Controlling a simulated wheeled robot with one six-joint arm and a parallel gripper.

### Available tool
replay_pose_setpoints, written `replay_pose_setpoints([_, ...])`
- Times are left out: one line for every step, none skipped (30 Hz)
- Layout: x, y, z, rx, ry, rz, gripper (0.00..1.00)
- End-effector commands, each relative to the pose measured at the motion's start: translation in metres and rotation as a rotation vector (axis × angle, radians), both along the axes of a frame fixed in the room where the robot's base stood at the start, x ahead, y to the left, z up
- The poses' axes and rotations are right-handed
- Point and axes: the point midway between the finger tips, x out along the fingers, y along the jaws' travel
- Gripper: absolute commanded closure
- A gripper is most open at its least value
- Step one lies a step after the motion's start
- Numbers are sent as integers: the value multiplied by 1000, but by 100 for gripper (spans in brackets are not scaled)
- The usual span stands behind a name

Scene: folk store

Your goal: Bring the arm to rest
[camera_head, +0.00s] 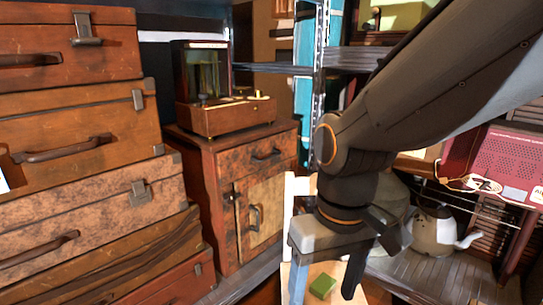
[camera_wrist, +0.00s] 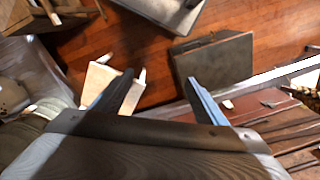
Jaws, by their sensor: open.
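My gripper (camera_head: 324,296) hangs at the end of my arm, which reaches in from the upper right of the head view. Its fingers point down and stand apart. In the wrist view my gripper (camera_wrist: 160,84) is open, and nothing shows held between its fingers. A small green block (camera_head: 322,287) appears between the fingers in the head view, on a pale surface beyond or below them. I cannot tell how far it is from the fingers, and I cannot make it out in the wrist view.
Stacked brown suitcases (camera_head: 75,150) fill the left. A wooden cabinet (camera_head: 215,185) bears a small box-like device (camera_head: 225,118). Metal shelving (camera_head: 320,60) rises behind. A white kettle (camera_head: 432,232) stands at the right. The wrist view shows a white seat-like surface (camera_wrist: 98,82), a dark case (camera_wrist: 215,62) and open wooden floor (camera_wrist: 240,20).

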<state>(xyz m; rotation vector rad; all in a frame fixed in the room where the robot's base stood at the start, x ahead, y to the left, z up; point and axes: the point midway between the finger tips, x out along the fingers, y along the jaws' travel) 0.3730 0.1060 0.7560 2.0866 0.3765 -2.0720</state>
Motion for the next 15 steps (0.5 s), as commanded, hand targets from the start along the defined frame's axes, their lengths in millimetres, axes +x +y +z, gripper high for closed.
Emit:
replay_pose_setpoints([-1, -3, 8, -2, 1, -10, 34])
replay_pose_setpoints([0, -4, 11, -3, 1, -16, 34])
replay_pose_setpoints([0, -6, 14, -4, 1, -23, 34])
replay_pose_setpoints([0, -8, 17, -5, 1, -29, 34])
replay_pose_setpoints([1, -10, 19, -6, 2, -35, 34])
replay_pose_setpoints([1, -12, 23, -8, 2, -45, 34])
replay_pose_setpoints([2, -14, 27, -10, 1, -52, 34])
replay_pose_setpoints([2, -16, 30, -11, 1, -59, 34])
replay_pose_setpoints([2, -20, 35, -13, 3, -71, 34])
replay_pose_setpoints([2, -23, 39, -14, 3, -80, 34])
replay_pose_setpoints([3, -25, 43, -16, 2, -89, 34])
replay_pose_setpoints([3, -29, 48, -18, 3, -103, 34])
replay_pose_setpoints([3, -33, 52, -20, 4, -113, 34])
replay_pose_setpoints([3, -36, 56, -21, 3, -123, 34])
replay_pose_setpoints([3, -40, 62, -24, 3, -136, 34])
